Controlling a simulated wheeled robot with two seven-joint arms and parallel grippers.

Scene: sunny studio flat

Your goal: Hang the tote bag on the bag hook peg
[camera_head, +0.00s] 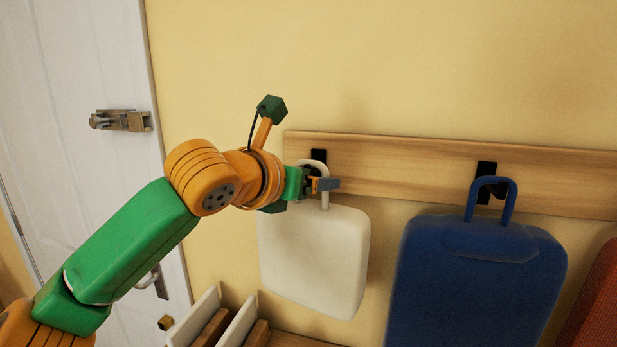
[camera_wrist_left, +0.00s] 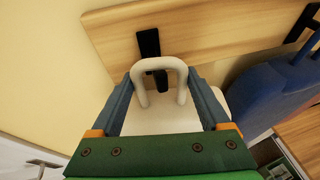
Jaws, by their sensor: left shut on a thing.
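The white tote bag (camera_head: 318,262) hangs upright in front of the wall, just below the wooden rail. My left gripper (camera_head: 322,184) is shut on its handle; in the left wrist view the fingers (camera_wrist_left: 161,76) lie on both sides of the looped handle (camera_wrist_left: 158,63). The black bag hook peg (camera_head: 319,156) is on the rail right behind the handle. In the wrist view the peg (camera_wrist_left: 148,42) shows above the handle's top and through the loop. I cannot tell whether the loop is over the peg or only in front of it. My right gripper is not in view.
A blue bag (camera_head: 480,275) hangs on another black hook (camera_head: 486,170) to the right, with a red bag (camera_head: 597,305) beyond it. The wooden rail (camera_head: 405,172) runs along the yellow wall. A rack (camera_head: 222,325) stands below; a white door (camera_head: 75,70) is left.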

